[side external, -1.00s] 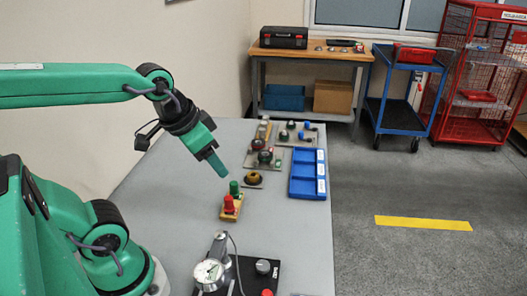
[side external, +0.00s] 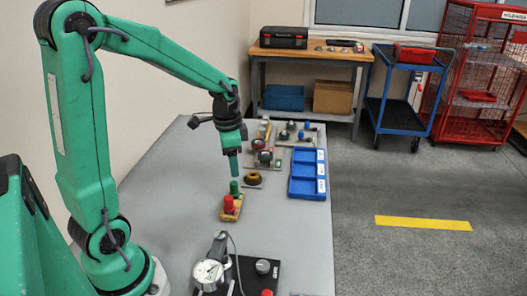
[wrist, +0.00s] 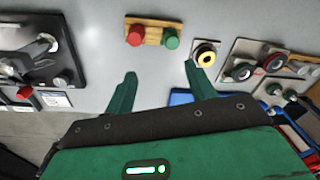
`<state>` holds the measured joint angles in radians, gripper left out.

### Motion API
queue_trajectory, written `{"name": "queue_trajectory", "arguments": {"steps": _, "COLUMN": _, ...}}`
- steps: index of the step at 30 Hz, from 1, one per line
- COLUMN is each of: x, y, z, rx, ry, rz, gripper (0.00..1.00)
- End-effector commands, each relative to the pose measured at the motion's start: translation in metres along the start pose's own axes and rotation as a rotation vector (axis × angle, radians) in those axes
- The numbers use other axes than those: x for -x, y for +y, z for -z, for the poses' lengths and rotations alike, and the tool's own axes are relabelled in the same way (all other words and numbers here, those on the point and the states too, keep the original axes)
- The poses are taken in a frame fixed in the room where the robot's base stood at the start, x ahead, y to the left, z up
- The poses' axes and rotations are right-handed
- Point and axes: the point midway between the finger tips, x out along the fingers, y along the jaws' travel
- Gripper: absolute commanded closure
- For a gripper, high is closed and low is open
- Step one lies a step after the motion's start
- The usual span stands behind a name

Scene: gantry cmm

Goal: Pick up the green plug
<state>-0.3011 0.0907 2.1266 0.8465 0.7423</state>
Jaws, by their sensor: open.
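The green plug (side external: 234,187) stands beside a red plug (side external: 229,204) on a small wooden block (side external: 232,212) on the grey table. In the wrist view the green plug (wrist: 170,39) is at the right end of the block (wrist: 155,27), with the red plug (wrist: 135,36) to its left. My gripper (side external: 235,177) points down just above the green plug in the side view, apart from it as far as I can tell. In the wrist view my gripper (wrist: 158,80) has its two fingers spread with nothing between them.
A dial gauge (side external: 208,272) on a black base stands at the front of the table (side external: 170,190). A ring-shaped part (side external: 253,179) lies behind the plugs. A blue compartment tray (side external: 307,187) is to the right, with several fixtures farther back. Bare table lies left of the block.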

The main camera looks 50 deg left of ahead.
Motion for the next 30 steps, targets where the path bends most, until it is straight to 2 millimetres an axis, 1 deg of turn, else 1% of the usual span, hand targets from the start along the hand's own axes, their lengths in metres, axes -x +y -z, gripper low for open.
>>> {"name": "queue_trajectory", "arguments": {"steps": 1, "x": -0.01, "y": -0.006, "z": -0.001, "rx": -0.014, "ry": -0.016, "rz": -0.014, "gripper": 0.45}}
{"name": "queue_trajectory", "arguments": {"steps": 3, "x": -0.02, "y": -0.013, "z": -0.001, "rx": -0.036, "ry": -0.031, "rz": -0.028, "gripper": 0.45}}
{"name": "queue_trajectory", "arguments": {"steps": 7, "x": -0.033, "y": -0.022, "z": -0.002, "rx": -0.067, "ry": -0.048, "rz": -0.046, "gripper": 0.45}}
{"name": "queue_trajectory", "arguments": {"steps": 11, "x": -0.04, "y": -0.026, "z": -0.003, "rx": -0.08, "ry": -0.055, "rz": -0.054, "gripper": 0.45}}
{"name": "queue_trajectory", "arguments": {"steps": 17, "x": -0.042, "y": -0.027, "z": -0.003, "rx": -0.084, "ry": -0.056, "rz": -0.056, "gripper": 0.45}}
{"name": "queue_trajectory", "arguments": {"steps": 25, "x": -0.061, "y": -0.025, "z": -0.004, "rx": -0.083, "ry": -0.057, "rz": -0.057, "gripper": 0.45}}
{"name": "queue_trajectory", "arguments": {"steps": 30, "x": -0.066, "y": -0.025, "z": -0.004, "rx": -0.083, "ry": -0.055, "rz": -0.055, "gripper": 0.45}}
